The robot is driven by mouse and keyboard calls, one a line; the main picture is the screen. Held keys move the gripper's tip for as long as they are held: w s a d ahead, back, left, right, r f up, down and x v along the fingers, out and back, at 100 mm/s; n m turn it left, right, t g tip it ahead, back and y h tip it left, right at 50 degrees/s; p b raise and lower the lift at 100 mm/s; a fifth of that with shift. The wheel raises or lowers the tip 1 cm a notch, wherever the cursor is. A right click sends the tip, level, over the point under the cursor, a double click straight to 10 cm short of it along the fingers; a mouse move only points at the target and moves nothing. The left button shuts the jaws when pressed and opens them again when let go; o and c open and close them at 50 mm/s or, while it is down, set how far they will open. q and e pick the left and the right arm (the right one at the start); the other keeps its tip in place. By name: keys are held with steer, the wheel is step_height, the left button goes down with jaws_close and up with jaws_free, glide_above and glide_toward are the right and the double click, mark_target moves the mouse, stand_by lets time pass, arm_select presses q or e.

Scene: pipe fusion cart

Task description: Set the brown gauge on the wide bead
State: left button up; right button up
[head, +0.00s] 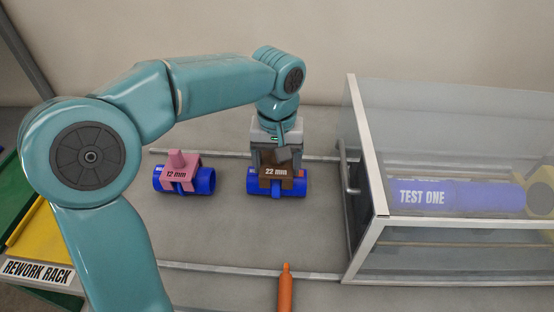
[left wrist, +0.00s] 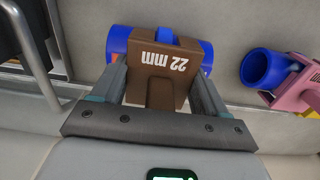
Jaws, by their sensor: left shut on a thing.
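The brown gauge (head: 270,180), marked "22 mm", is held between the fingers of my left gripper (head: 279,162), which is shut on it. It sits at the top of the right-hand blue pipe (head: 254,188), over the pipe's bead (head: 276,192), which shows just below the gauge. I cannot tell whether the gauge bears fully on the bead. In the left wrist view the brown gauge (left wrist: 163,72) is between both fingers, with the blue pipe (left wrist: 119,42) behind it. My right gripper is not in view.
A pink "12 mm" gauge (head: 178,170) sits on another blue pipe (head: 205,181) to the left. A glass case (head: 365,160) with a "TEST ONE" pipe (head: 455,196) stands at right. An orange stick (head: 286,290) lies in front. The rework rack (head: 38,271) is at far left.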

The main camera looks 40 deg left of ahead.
arm_select(q)
steer(key=shift+f, duration=0.3)
steer(key=o, duration=1.1)
steer(key=shift+r, duration=0.1)
step_height(320, 180, up, 16)
steer(key=p, duration=0.3)
